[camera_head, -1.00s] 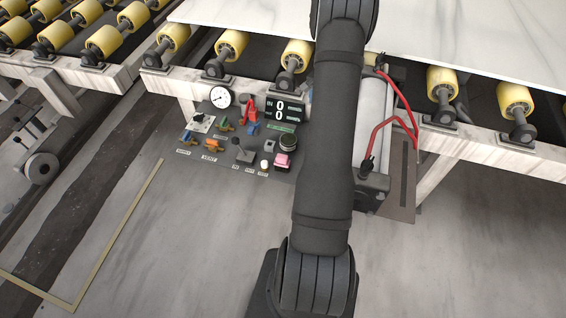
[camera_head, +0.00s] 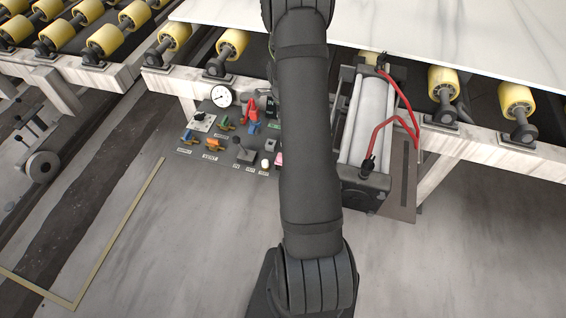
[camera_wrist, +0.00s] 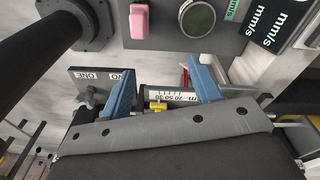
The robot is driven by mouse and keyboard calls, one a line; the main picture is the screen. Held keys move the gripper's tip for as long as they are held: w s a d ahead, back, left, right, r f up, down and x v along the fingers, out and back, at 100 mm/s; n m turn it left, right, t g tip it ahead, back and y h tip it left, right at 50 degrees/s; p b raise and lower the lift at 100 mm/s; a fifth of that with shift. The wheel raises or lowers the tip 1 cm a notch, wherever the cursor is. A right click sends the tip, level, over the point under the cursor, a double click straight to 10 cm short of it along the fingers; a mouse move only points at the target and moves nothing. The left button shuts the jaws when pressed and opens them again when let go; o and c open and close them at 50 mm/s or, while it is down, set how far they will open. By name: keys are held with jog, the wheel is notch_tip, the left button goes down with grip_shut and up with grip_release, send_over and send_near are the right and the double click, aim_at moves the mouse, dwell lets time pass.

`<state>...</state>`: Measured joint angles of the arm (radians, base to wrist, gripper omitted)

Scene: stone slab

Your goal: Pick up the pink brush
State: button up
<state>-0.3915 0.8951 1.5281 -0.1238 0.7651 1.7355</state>
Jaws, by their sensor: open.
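I cannot make out a pink brush in either view. A pink block-like piece (camera_wrist: 139,20) shows on the grey control panel at the top of the wrist view; its lower end is rounded. In the head view only a sliver of the pink piece (camera_head: 279,159) shows beside my arm. My gripper (camera_wrist: 160,68) shows in the wrist view as two blue fingers spread apart, with nothing held. The pink piece lies above the left finger in that picture, apart from it.
The control panel (camera_head: 187,151) carries a gauge (camera_head: 222,96), levers and coloured switches. Right of my arm is a white cylinder (camera_head: 362,115) with red hoses (camera_head: 377,135). Yellow rollers (camera_head: 516,100) and a white slab (camera_head: 480,40) lie behind. The floor in front is mostly clear.

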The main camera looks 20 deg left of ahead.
jog(key=s+a+m, duration=0.2)
jog(key=s+m, duration=0.2)
jog(key=s, duration=0.1)
jog(key=f, duration=0.6)
jog(key=d+f, duration=0.1)
jog(key=f, duration=0.4)
jog(key=d+f, duration=0.1)
jog(key=f, duration=0.5)
jog(key=shift+w+d+f, duration=0.1)
jog(key=shift+w+f, duration=0.25)
jog(key=c, duration=1.2)
jog(key=shift+r, duration=0.1)
notch_tip(320, 180, up, 10)
jog(key=shift+f, duration=0.1)
